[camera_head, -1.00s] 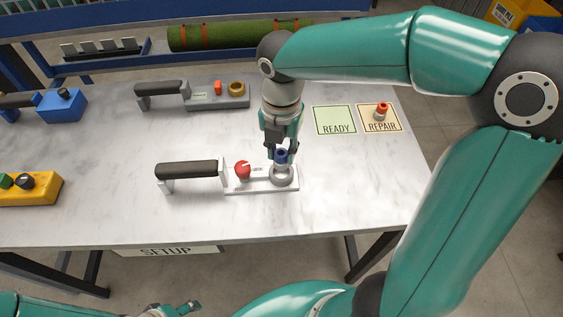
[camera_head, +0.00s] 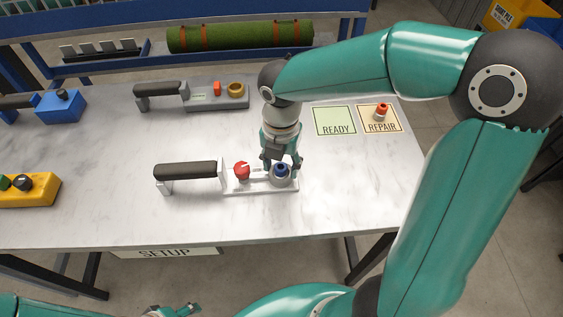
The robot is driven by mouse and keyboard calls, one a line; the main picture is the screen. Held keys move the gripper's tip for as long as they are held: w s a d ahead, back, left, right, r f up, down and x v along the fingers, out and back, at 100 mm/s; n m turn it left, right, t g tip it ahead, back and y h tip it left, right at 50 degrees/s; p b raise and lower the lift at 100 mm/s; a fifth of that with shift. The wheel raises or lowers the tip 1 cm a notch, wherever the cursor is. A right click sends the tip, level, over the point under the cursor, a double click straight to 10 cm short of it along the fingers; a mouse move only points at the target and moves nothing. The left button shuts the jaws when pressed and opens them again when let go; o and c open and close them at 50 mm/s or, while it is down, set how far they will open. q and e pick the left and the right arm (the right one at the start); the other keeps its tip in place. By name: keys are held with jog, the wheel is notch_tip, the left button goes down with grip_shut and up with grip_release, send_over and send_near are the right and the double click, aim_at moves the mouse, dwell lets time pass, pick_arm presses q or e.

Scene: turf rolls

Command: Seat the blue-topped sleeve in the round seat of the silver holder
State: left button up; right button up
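The silver holder (camera_head: 234,187) lies on the bench with a black handle (camera_head: 187,170) at its left end and a red knob (camera_head: 242,170) on its plate. The blue-topped sleeve (camera_head: 282,169) stands at the round seat (camera_head: 281,179) at the holder's right end, low and looking upright. Its lower part is hidden, so I cannot tell whether it is fully down. My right gripper (camera_head: 282,163) is just above, its fingers spread to either side of the sleeve and apparently clear of it. My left gripper (camera_head: 182,310) shows only partly at the bottom edge; its opening is unclear.
A grey holder (camera_head: 215,99) with an orange ring lies behind. A red-topped sleeve (camera_head: 381,112) stands on the REPAIR card, beside the green READY card (camera_head: 335,121). Blue (camera_head: 62,107) and yellow (camera_head: 30,189) boxes sit left. The bench front right is clear.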

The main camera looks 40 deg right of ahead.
aim_at(281, 165)
notch_tip(281, 165, up, 12)
jog(key=p, duration=0.1)
jog(key=shift+r, duration=0.15)
dwell(0.6)
dwell(0.4)
